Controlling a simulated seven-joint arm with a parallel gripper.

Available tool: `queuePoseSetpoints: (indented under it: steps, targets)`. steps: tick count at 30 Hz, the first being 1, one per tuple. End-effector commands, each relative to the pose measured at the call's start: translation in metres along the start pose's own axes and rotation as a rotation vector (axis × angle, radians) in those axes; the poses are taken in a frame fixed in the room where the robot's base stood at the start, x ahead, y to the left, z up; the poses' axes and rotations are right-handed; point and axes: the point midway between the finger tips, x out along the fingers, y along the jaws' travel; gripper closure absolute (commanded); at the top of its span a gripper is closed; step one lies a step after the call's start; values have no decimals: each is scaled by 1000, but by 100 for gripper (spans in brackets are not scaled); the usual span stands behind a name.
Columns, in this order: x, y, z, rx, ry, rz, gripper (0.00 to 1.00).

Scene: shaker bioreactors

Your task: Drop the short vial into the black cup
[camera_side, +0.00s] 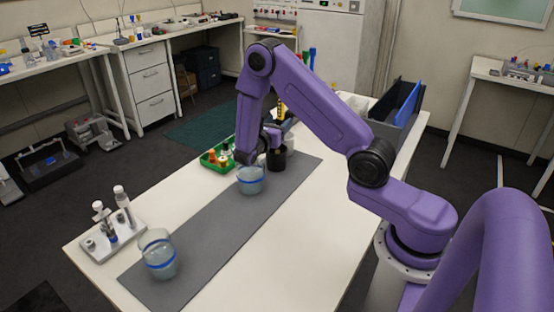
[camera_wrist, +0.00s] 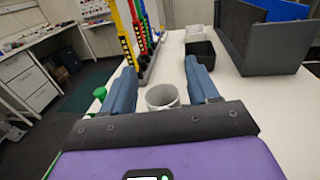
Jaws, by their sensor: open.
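The black cup (camera_side: 279,160) stands on the grey mat beside my gripper, partly hidden by it in the side view. A white rack (camera_side: 128,238) at the table's near left holds several white-capped vials of different heights. A lower one (camera_side: 90,243) sits at its front left; I cannot tell for sure which is the short vial. My gripper (camera_side: 258,153) is over the far part of the mat, just above a clear beaker with a blue band (camera_side: 251,183). In the wrist view its blue fingers (camera_wrist: 163,90) are apart. A pale round vessel (camera_wrist: 163,104) shows between them, and no vial is held.
A second blue-banded beaker (camera_side: 158,258) stands on the mat's near end. A green tray (camera_side: 211,165) with orange- and white-topped pieces is left of my gripper. Coloured pipettes (camera_wrist: 140,40) and a grey bin (camera_wrist: 262,45) stand farther back. The mat's middle (camera_side: 205,222) is clear.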

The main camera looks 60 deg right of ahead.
Motion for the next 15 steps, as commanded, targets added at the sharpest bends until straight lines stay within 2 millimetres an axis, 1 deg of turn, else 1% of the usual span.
queuePoseSetpoints:
  steps: [1,15]
  targets:
    - [-10,1,0,-1,0,6,41]
    - [-109,1,0,1,0,5,41]
